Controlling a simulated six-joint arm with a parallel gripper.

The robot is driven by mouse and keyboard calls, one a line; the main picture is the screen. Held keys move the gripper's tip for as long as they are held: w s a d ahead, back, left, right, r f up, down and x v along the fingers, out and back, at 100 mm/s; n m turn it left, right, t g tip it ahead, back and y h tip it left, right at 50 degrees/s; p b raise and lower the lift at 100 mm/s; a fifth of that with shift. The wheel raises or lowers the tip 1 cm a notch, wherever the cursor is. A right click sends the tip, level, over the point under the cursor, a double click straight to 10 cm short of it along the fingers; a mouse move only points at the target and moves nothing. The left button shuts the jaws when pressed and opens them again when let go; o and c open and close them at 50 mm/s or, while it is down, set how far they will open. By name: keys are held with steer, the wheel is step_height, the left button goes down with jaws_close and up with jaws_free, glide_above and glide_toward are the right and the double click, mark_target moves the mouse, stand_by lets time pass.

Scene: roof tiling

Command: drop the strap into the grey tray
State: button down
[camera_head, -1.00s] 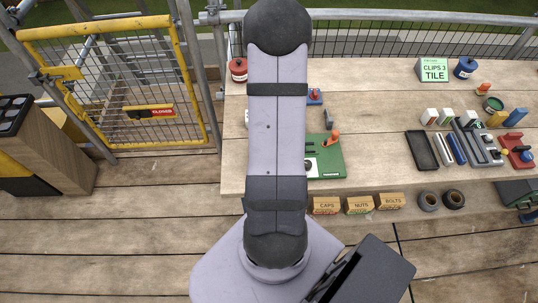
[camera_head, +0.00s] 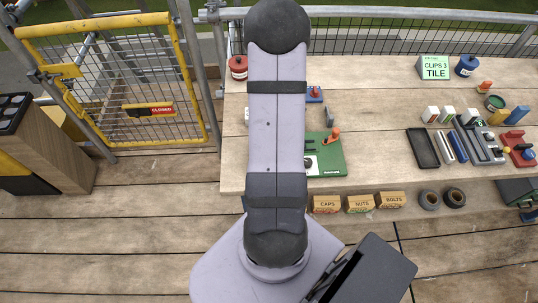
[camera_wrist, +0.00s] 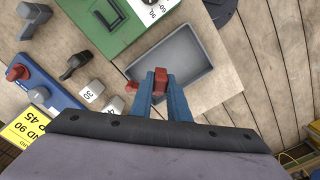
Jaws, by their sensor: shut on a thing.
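In the wrist view my gripper (camera_wrist: 160,84) has two blue fingers shut on a small red piece, which I take to be the strap (camera_wrist: 160,72). The grey tray (camera_wrist: 208,48) is a shallow rectangular tray with a raised rim. The fingertips and the red piece overlap the tray's lower left part in this view. I cannot tell their height above it. In the head view my arm hides the gripper, the strap and this tray.
A green board (camera_wrist: 105,22) lies beside the tray; it also shows in the head view (camera_head: 328,160). A blue base (camera_wrist: 38,88) with a red knob is at left. A dark empty tray (camera_head: 422,149) and several tools lie at the bench's right.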

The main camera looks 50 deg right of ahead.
steer(key=shift+f+b, duration=1.9)
steer(key=shift+f, duration=0.55)
steer(key=c, duration=1.6)
jaws_free()
steer(key=shift+r, duration=0.1)
steer(key=shift+r+b, duration=0.85)
steer(key=shift+r, duration=2.75)
